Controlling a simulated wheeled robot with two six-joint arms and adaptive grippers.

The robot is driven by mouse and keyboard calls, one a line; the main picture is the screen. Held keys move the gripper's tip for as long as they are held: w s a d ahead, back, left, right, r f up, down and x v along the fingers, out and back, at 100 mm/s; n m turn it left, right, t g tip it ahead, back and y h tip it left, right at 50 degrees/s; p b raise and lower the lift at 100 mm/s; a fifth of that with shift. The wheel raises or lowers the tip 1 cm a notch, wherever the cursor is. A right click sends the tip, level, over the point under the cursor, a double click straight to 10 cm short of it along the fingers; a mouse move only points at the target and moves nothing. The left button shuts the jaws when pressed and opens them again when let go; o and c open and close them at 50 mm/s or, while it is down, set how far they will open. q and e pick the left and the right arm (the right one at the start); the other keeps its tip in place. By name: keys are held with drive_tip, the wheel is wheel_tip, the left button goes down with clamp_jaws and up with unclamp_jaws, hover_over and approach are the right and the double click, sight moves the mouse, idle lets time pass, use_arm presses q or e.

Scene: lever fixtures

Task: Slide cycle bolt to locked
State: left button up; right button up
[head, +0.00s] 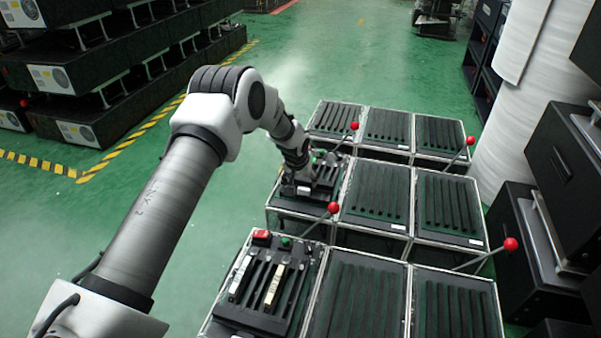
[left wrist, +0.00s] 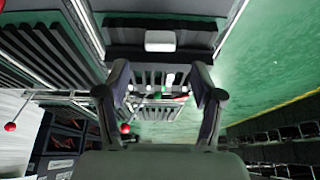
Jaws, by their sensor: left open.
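My left gripper (head: 300,180) is over the middle box of the left column, low at its slotted top (head: 291,205). In the left wrist view its two fingers (left wrist: 161,85) are wide apart, with nothing held between them. Beyond them a dark bar with a pale block (left wrist: 160,41) crosses a slotted panel. White, red and green parts show between the fingers, too small to make out. The front left box carries a silver slider (head: 240,278) and a cream slider (head: 273,287) in its slots. I cannot tell which part is the cycle bolt. My right gripper is not in view.
Red-knobbed levers stand up between the boxes, one (head: 333,208) close to my left gripper. A red button (head: 262,236) and a green button (head: 286,242) sit on the front left box. Dark cabinets (head: 560,165) stand at right.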

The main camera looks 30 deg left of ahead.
use_arm(q)
drive_tip(key=v, duration=0.6)
